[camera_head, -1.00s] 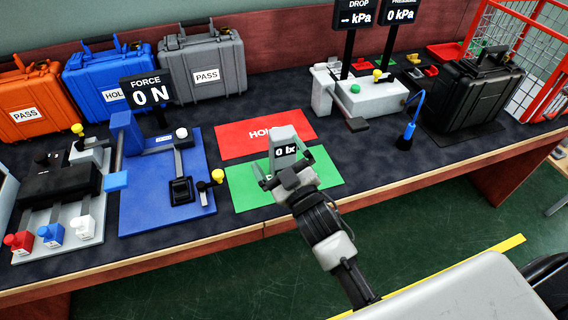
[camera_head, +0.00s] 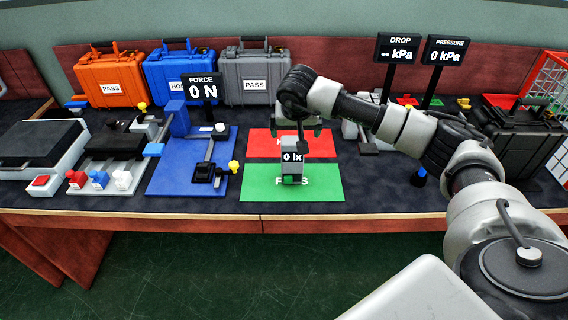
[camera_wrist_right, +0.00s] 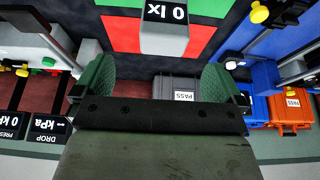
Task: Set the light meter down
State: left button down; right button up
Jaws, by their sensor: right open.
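The light meter (camera_head: 291,158), a small grey block with a black "0 lx" display, stands on the green PASS mat (camera_head: 255,190) near its back edge. It shows upside down in the right wrist view (camera_wrist_right: 165,38). My right gripper (camera_head: 299,128) is behind and above the meter, over the red mat. In the right wrist view its two green-padded fingers (camera_wrist_right: 160,70) are wide apart with nothing between them, and the meter is clear of them. The meter hides part of the PASS lettering. My left gripper is not in view.
The red HOLD mat (camera_head: 320,143) lies behind the green one. The blue force stand (camera_head: 160,180) is on the left, and orange, blue and grey cases (camera_head: 258,72) line the back. A black case (camera_head: 520,135) is at right. Dark bench is free right of the mats.

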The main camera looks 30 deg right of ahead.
aim_at(293, 140)
jog(key=x, duration=0.4)
jog(key=shift+w+a+f, duration=0.1)
jog(key=shift+w+f, duration=0.25)
jog(key=shift+f, duration=0.25)
jog(key=p+x, duration=0.1)
jog(key=x, duration=0.4)
jog(key=shift+w+r, duration=0.15)
jog(key=shift+c, duration=0.8)
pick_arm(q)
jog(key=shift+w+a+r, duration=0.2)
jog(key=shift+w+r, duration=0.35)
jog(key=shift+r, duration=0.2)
pick_arm(e)
jog(key=shift+r, duration=0.1)
jog(key=c, duration=1.3)
